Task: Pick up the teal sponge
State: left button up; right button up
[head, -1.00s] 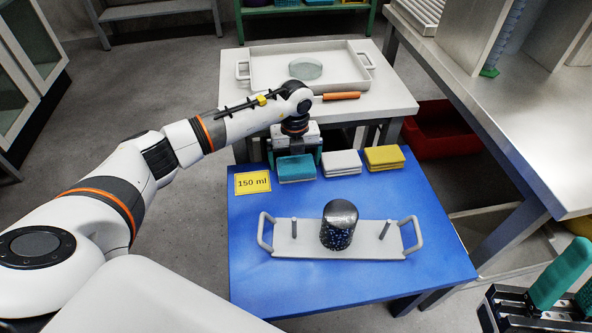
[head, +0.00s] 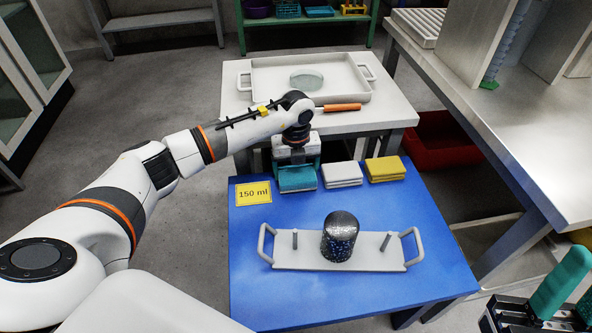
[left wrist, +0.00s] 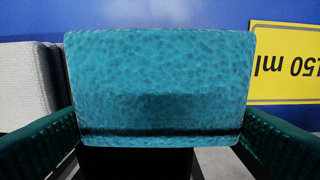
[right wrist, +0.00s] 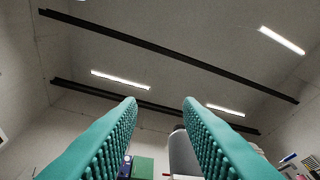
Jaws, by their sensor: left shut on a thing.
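The teal sponge (head: 297,179) is at the back left of the blue table, left of the white sponges. My left gripper (head: 297,163) reaches down on it from behind and is shut on it. In the left wrist view the sponge (left wrist: 160,85) fills the middle, with a teal finger on either side of it. I cannot tell whether it is clear of the table. My right gripper (right wrist: 160,105) is open and empty, its ribbed teal fingers apart; it also shows at the lower right of the head view.
White sponges (head: 342,175) and yellow sponges (head: 385,169) stand to the right. A yellow "150 ml" card (head: 253,194) lies front left. A grey handled rack (head: 290,256) holds a dark speckled jar (head: 340,238). A white table with a tray (head: 262,95) stands behind.

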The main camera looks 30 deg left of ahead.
aim_at(296, 168)
pick_arm(q)
notch_tip(296, 168, up, 5)
jog(key=shift+f+p, duration=0.1)
jog(key=shift+p, duration=0.8)
notch_tip(296, 168, up, 4)
jog(key=shift+p, duration=0.6)
jog(key=shift+r, duration=0.3)
pick_arm(e)
jog(key=w+a+f+g+h, duration=0.1)
jog(key=w+f+g+h, duration=0.1)
jog(key=w+f+g, duration=0.5)
jog(key=shift+w+a+g+h, duration=0.15)
jog(key=shift+w+g+h, duration=0.25)
jog(key=shift+w+g, duration=0.55)
jog(key=shift+w, duration=0.15)
